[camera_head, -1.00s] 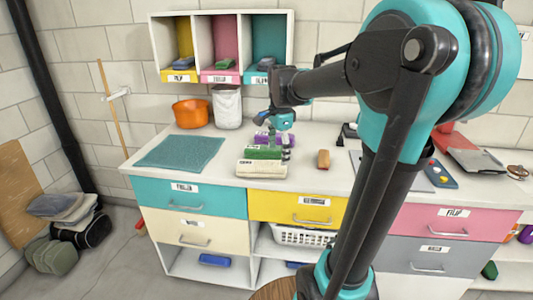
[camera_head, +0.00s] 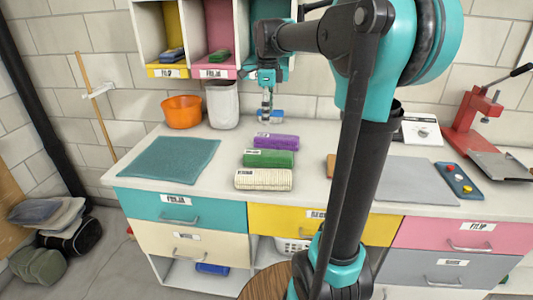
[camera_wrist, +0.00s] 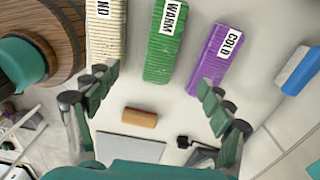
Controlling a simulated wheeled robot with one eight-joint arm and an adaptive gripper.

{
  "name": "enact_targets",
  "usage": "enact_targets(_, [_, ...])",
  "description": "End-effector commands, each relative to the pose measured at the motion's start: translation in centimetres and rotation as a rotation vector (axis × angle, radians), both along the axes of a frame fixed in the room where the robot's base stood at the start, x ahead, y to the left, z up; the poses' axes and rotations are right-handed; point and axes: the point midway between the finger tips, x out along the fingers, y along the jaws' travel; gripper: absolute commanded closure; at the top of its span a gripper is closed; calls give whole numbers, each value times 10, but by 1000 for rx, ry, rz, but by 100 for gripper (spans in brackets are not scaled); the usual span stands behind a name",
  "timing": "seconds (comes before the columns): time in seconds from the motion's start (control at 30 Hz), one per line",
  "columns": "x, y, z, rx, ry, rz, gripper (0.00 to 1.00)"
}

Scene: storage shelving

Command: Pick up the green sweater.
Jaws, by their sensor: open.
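The green sweater (camera_head: 268,159) is a rolled bundle lying on the white counter between a cream roll (camera_head: 263,180) and a purple roll (camera_head: 276,141). In the wrist view the green sweater (camera_wrist: 165,45) carries a label reading WARM, with the cream roll (camera_wrist: 106,35) on its left and the purple roll (camera_wrist: 216,58) on its right. My gripper (camera_head: 266,105) hangs over the back of the counter, behind the purple roll in the picture.
A teal mat (camera_head: 168,160) lies left of the rolls. An orange bowl (camera_head: 183,111) and a white bin (camera_head: 222,105) stand behind. Wall cubbies (camera_head: 219,40) hang above. A blue item (camera_head: 276,117) lies near my gripper.

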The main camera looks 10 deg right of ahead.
Motion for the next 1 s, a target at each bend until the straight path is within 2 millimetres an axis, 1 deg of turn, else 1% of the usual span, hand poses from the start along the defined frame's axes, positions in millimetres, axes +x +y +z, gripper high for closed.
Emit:
enact_targets(0.07, [0,0,-5,0,0,-1,19])
enact_targets(0.17, [0,0,-19,0,0,-1,19])
enact_targets(0.5, [1,0,-86,0,0,0,19])
enact_targets(0.6, [0,0,-103,0,0,0,19])
enact_targets(0.7, [0,0,-115,0,0,0,19])
enact_targets(0.93, [1,-2,-129,0,0,-1,19])
enact_targets(1.0, [2,-3,-138,0,0,-1,19])
